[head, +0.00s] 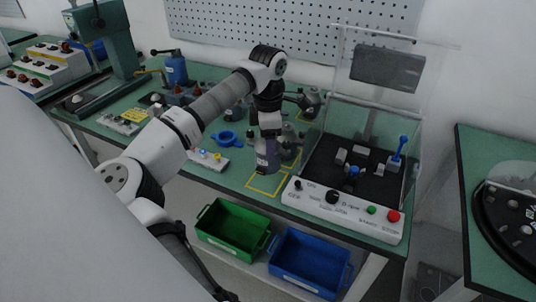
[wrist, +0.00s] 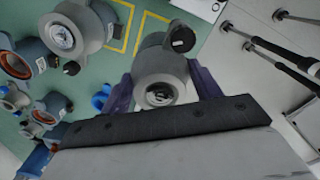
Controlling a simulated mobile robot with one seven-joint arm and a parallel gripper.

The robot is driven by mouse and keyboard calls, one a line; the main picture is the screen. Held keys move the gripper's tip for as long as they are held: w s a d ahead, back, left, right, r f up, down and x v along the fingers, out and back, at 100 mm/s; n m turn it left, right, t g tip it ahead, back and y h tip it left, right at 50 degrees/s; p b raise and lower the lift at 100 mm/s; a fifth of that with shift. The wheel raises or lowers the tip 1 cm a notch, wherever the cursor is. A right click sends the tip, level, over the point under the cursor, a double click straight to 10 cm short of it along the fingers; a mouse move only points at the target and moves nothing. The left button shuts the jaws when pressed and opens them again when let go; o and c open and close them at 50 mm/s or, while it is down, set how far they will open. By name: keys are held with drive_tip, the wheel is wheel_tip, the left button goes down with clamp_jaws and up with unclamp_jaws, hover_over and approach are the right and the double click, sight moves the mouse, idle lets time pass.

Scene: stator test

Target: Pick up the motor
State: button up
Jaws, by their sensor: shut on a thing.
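My gripper (wrist: 162,95) is shut on a grey cylindrical motor (wrist: 160,72), with a purple finger on either side of it. The motor's round end and a black knob on its side show in the wrist view. In the head view my gripper (head: 267,150) points down near the front edge of the green table, by a yellow outlined square. The held motor (head: 265,162) is small and partly hidden there, and I cannot tell whether its base touches the table.
Another large grey motor (wrist: 75,32) stands beside the held one, with several smaller parts to its left. A test station (head: 345,210) with a clear raised cover is at right. A green bin (head: 232,228) and a blue bin (head: 310,262) sit below the table edge.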

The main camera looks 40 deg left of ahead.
wheel_tip(320, 180, up, 15)
drive_tip(key=b, duration=0.1)
drive_tip(key=shift+b, duration=0.3)
drive_tip(key=shift+s, duration=0.1)
